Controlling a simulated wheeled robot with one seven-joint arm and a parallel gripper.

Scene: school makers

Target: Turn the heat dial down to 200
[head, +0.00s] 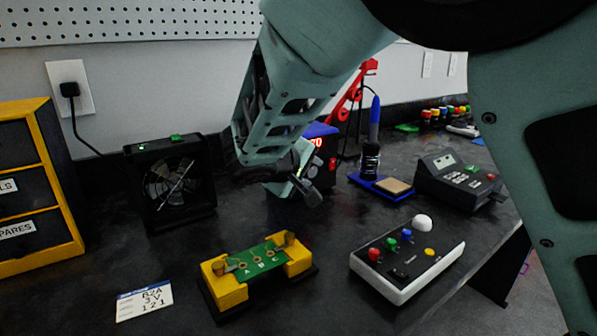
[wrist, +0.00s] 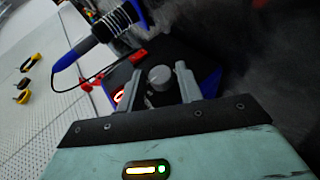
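The heat dial (wrist: 160,76) is a round grey knob on the front of a dark soldering station with blue sides (wrist: 208,82). In the wrist view it shows between the two fingertips of my gripper (wrist: 160,85), with a gap on each side. My gripper is open around or just in front of the dial; I cannot tell the exact depth. In the head view my gripper (head: 305,186) hides most of the station (head: 320,130). Part of its red lit display (head: 318,161) shows, ending in 0; the full number is hidden. The display is also partly cut off in the wrist view.
A soldering iron (head: 375,120) stands in its holder right of the station, beside a sponge (head: 394,186). A black fan (head: 175,185) is to the left. A yellow board clamp (head: 228,290) and a white control box (head: 400,285) stand in front.

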